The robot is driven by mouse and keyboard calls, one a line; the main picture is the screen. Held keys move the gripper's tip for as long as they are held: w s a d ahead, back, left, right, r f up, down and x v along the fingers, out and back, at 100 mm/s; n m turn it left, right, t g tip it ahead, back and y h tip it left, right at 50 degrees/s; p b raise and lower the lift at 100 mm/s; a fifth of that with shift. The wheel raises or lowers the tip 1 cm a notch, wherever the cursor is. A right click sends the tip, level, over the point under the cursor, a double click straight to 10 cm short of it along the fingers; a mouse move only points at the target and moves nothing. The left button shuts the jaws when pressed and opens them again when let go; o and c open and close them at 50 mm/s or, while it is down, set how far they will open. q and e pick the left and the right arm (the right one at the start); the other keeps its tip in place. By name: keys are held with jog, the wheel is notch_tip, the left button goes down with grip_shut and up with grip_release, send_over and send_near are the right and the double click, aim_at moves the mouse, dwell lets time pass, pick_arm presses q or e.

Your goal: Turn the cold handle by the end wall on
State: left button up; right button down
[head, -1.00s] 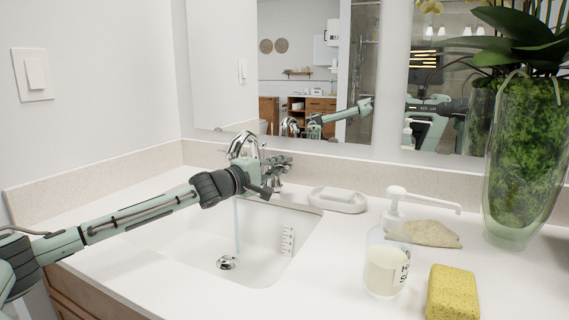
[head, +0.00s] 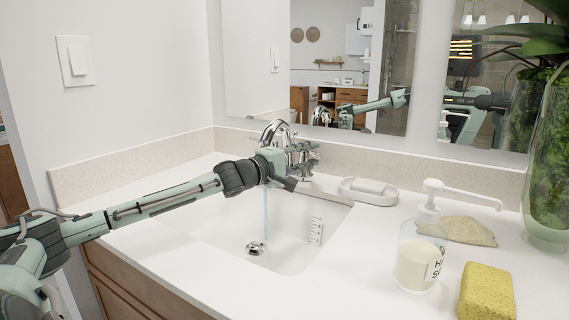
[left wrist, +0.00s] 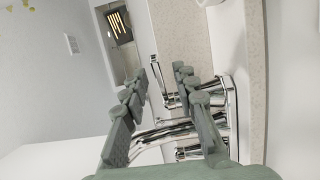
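The chrome tap (head: 276,132) stands behind the white sink basin (head: 205,232), with a thin stream of water (head: 266,212) falling from its spout. My left gripper (head: 302,164) is at the tap and covers part of its base and handles. In the left wrist view the left gripper's fingers (left wrist: 158,88) are apart, with an upright chrome lever (left wrist: 157,72) showing between them. Contact cannot be made out. The curved spout (left wrist: 165,134) and more chrome parts (left wrist: 190,153) show lower down, partly behind a finger. Which lever is the cold one by the end wall is unclear. My right gripper is not in view.
A soap dish (head: 368,191), a soap pump bottle (head: 418,255), a yellow sponge (head: 487,292) and a plant vase (head: 548,165) stand right of the sink. The end wall (head: 130,85) is at left. Mirrors (head: 340,65) hang behind. The counter's left part is clear.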

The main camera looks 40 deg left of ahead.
pick_arm(q)
jog(key=s+a, duration=0.1)
jog(key=s, duration=0.9)
jog(key=shift+a, duration=0.2)
